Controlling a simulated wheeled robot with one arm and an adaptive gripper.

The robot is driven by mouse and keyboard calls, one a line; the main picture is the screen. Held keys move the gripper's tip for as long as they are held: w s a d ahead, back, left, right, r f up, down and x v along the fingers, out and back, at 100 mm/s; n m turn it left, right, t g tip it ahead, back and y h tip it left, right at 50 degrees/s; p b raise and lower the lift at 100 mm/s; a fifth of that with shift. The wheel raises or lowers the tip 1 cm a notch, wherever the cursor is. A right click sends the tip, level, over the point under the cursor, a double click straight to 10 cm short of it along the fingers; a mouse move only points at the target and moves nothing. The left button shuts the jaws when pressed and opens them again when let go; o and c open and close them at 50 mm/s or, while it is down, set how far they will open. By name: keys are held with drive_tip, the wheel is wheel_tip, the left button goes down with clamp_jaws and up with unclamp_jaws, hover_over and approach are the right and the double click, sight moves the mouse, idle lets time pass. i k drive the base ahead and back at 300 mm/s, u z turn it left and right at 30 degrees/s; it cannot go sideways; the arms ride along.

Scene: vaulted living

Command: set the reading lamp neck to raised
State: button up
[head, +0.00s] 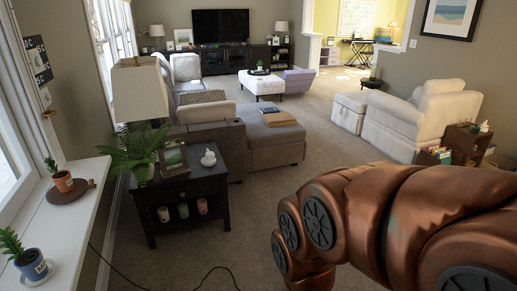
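No lamp with a clearly adjustable neck can be made out. The nearest lamp has a large pale shade (140,92) and stands over the dark side table at the left; plant leaves hide its lower part. Small lamps show far off: one left of the television (157,32), one right of it (281,28), and one in the yellow room (392,28). Which is the reading lamp I cannot tell. My copper-coloured arm fills the lower right, and my gripper is outside the picture.
The dark side table (183,193) holds a plant (140,150), a picture frame (173,160) and a white ornament (208,158). A sofa (268,143) stands behind it. A cable (213,270) lies on the carpet. White armchair (410,120) at right; open carpet lies between.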

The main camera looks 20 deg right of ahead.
sight(209, 154)
drive_tip(key=z, duration=0.7)
drive_tip(key=i, duration=2.65)
drive_tip(key=u, duration=2.95)
